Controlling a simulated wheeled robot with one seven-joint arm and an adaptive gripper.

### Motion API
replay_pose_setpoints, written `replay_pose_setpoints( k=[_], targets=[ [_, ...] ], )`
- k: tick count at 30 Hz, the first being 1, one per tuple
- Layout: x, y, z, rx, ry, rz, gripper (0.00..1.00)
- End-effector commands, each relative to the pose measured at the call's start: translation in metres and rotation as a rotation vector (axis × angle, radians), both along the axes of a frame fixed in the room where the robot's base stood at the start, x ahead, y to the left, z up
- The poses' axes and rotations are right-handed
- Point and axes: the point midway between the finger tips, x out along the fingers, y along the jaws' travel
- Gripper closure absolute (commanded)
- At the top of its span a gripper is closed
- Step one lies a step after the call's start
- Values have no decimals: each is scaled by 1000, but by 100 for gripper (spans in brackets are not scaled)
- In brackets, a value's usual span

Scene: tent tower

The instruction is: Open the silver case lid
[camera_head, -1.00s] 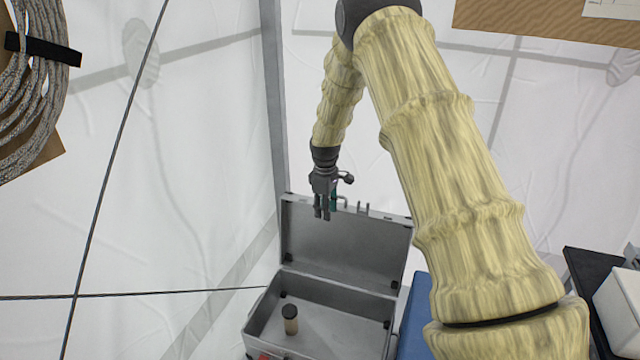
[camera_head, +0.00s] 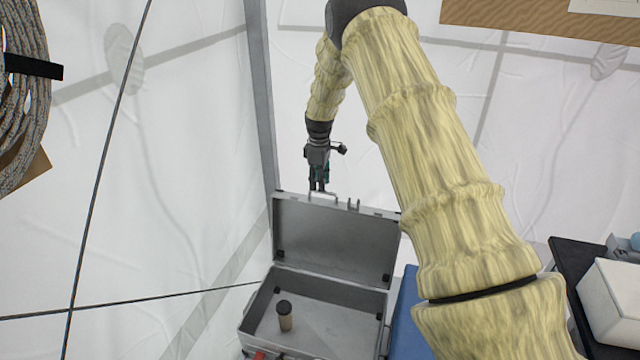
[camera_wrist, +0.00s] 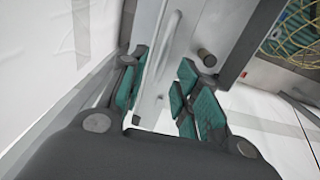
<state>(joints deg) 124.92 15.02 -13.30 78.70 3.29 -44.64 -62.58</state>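The silver case (camera_head: 330,294) stands open, its lid (camera_head: 335,243) raised roughly upright at the back. A handle (camera_head: 323,194) and small latches (camera_head: 353,204) are at the lid's top edge. My gripper (camera_head: 318,187) is at that edge, by the handle, left of the latches. In the wrist view its teal-padded fingers (camera_wrist: 160,90) are spread, with the lid edge and handle (camera_wrist: 165,55) running between them. I cannot tell whether either finger touches the lid.
A small dark-capped cylinder (camera_head: 285,316) stands inside the case. A blue box (camera_head: 408,310) is close on its right, and a white box (camera_head: 612,300) lies farther right by a dark surface. White tent walls and a grey pole (camera_head: 262,110) stand behind. Dark cords cross at left.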

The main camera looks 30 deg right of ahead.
Motion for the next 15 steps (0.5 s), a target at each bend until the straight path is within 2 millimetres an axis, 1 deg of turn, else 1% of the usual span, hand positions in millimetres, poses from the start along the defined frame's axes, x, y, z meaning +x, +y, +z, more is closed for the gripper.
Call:
replay_pose_setpoints(
  k=[3, 6, 10, 15],
  targets=[
    [-1, -1, -11, 0, 1, 0, 68],
    [-1, -2, -19, 0, 0, -2, 68],
    [-1, -2, -24, 0, -1, -2, 68],
    [-1, -2, -26, 0, -1, -2, 68]
  ],
)
